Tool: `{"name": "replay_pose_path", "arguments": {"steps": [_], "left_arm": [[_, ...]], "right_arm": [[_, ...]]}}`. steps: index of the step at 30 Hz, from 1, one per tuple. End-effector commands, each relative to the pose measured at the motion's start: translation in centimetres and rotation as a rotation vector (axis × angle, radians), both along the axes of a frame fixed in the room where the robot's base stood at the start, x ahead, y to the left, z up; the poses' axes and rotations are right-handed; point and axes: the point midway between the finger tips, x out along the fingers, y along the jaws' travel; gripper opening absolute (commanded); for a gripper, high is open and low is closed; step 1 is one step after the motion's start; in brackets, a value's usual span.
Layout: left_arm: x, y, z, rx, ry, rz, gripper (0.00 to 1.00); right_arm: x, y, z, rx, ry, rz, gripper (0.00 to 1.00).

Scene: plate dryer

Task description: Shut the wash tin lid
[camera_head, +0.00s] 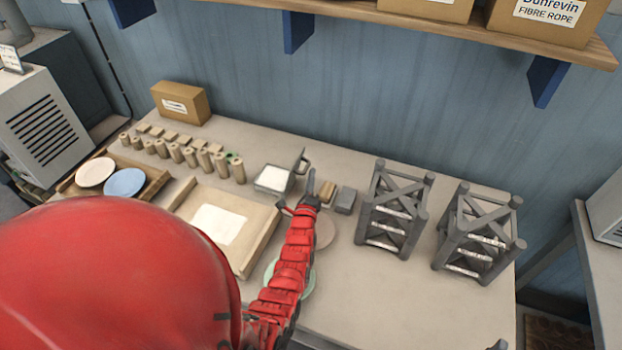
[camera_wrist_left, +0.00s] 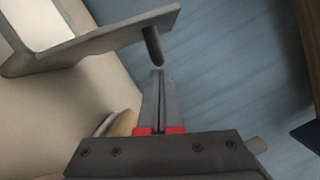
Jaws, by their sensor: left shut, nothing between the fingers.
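The wash tin (camera_head: 271,179) is a small grey tray with a white inside, near the middle of the table in the head view. Its grey lid (camera_head: 299,166) stands raised at the tin's right side. In the left wrist view the lid (camera_wrist_left: 95,42) crosses the upper left, with a dark peg-like knob (camera_wrist_left: 153,46) on its outer face. My left gripper (camera_head: 311,180) is shut and empty, on the outer side of the lid. In the wrist view its fingertips (camera_wrist_left: 158,74) are close to the knob; contact is unclear. My right gripper cannot be clearly made out.
Right of my left gripper lie a tan block (camera_head: 328,192) and a grey block (camera_head: 346,200). Two grey racks (camera_head: 393,210) (camera_head: 478,232) stand further right. Wooden cylinders (camera_head: 190,157) line the left. A pink plate (camera_head: 326,232) and green plate (camera_head: 303,283) lie by my left arm.

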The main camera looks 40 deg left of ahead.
Motion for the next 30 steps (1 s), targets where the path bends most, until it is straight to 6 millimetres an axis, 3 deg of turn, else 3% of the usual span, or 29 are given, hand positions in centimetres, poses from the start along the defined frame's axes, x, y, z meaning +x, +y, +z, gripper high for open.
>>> {"name": "replay_pose_path", "arguments": {"steps": [30], "left_arm": [[-0.3,1.3,1.3,-0.163,-0.040,-0.001,0.00]], "right_arm": [[0.0,0.0,0.1,0.000,0.000,0.000,0.80]]}}
